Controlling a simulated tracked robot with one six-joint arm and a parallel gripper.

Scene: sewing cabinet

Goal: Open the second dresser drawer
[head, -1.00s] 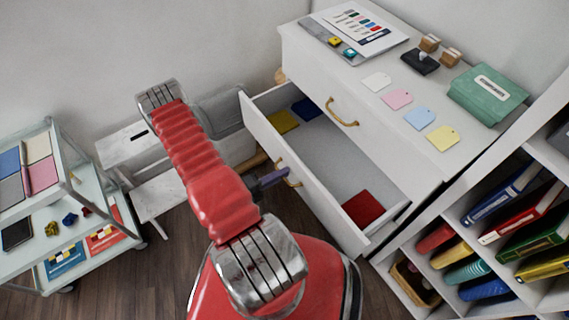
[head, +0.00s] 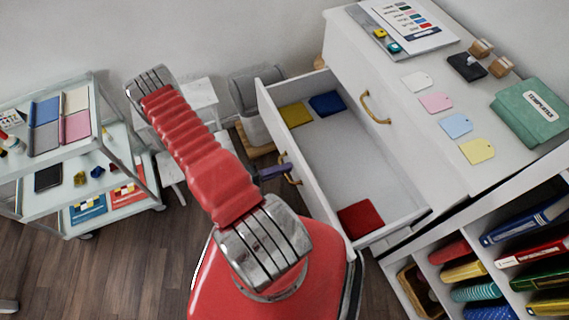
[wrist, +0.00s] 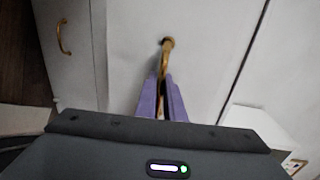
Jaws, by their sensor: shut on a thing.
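The white dresser (head: 350,75) stands on the right in the head view. Its second drawer (head: 340,155) is pulled well out, below a closed top drawer with a brass handle (head: 375,107). Yellow, blue and red flat pieces lie in the open drawer. My gripper (head: 288,168) is at the open drawer's front, partly hidden behind my red arm. In the wrist view my purple fingers (wrist: 162,100) are shut on the brass handle (wrist: 167,58) of that drawer.
A glass-shelved cart (head: 75,150) stands at the left. A white stool (head: 190,105) and a grey bin (head: 250,105) are by the back wall. A shelf with books (head: 520,240) is at the lower right.

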